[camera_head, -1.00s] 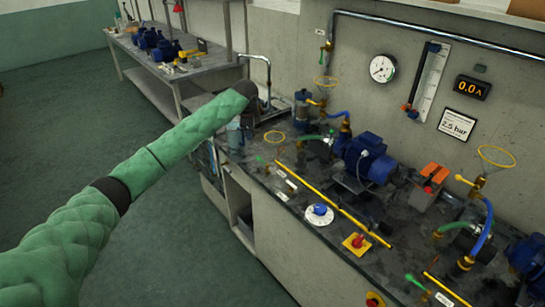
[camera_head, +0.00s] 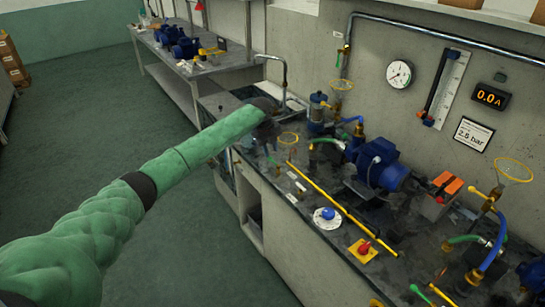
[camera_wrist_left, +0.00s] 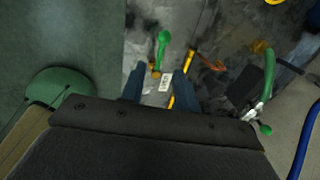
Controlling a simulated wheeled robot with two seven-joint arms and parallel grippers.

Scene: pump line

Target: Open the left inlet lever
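The left inlet lever has a green handle (camera_wrist_left: 163,45) with a round end, standing over a brass fitting on the dark bench top in the left wrist view. My left gripper (camera_wrist_left: 160,90) is open, its two dark fingers apart on either side of a white label, with the lever just beyond the fingertips. Nothing is between the fingers. In the head view my left gripper (camera_head: 264,122) is over the near-left end of the bench, mostly hidden by my green arm. The lever shows there only as a small green spot, hard to make out. My right gripper is not in view.
A yellow rail (camera_head: 330,206) runs along the bench front, near a blue knob dial (camera_head: 327,214) and a red button on a yellow plate (camera_head: 363,249). A blue pump (camera_head: 382,166) stands behind. A green hose (camera_wrist_left: 268,75) is right of my gripper.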

